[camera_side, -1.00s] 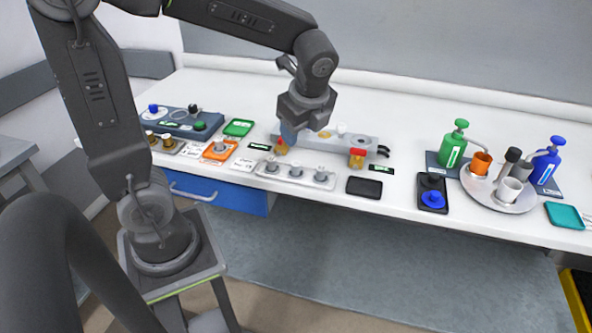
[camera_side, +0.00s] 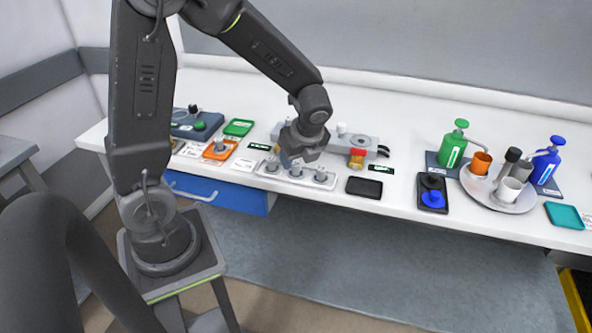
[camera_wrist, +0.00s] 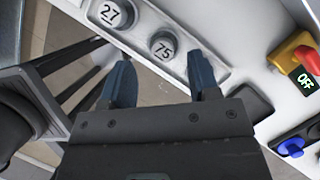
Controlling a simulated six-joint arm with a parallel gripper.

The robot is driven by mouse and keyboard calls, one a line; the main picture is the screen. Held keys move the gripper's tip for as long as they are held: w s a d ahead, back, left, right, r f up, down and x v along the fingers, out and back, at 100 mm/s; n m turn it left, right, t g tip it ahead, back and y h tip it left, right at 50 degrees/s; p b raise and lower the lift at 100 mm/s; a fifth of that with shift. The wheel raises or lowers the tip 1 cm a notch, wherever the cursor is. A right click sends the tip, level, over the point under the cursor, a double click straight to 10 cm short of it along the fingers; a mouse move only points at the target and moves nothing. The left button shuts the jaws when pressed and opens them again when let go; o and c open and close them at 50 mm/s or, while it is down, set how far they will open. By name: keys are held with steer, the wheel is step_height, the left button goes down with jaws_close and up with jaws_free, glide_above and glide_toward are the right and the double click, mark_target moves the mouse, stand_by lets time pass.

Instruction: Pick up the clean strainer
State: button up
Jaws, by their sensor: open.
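A white tray (camera_side: 262,172) at the table's front edge holds three small grey round pieces with knobs, which may be strainers. In the wrist view the tray (camera_wrist: 122,40) shows two of them, a piece marked 27 (camera_wrist: 109,14) and a piece marked 75 (camera_wrist: 162,46). I cannot tell which is the clean one. My gripper (camera_side: 290,163) is over this tray, near the middle piece. In the wrist view my gripper (camera_wrist: 163,72) is open, its two blue fingers apart and nothing between them. The 75 piece lies just beyond the fingertips, between their lines.
Behind the tray stands a grey device with a red and yellow switch (camera_side: 357,155). A black pad (camera_side: 364,187) lies right of the tray, an orange tray (camera_side: 220,150) left. Farther right are a green bottle (camera_side: 452,149), a round tray with cups, and a blue bottle (camera_side: 545,165).

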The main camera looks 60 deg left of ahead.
mark_target(296, 164)
steer(key=x, duration=0.3)
steer(key=shift+w+f, duration=0.1)
steer(key=shift+w, duration=0.05)
steer(key=c, duration=1)
steer(key=shift+c, duration=0.2)
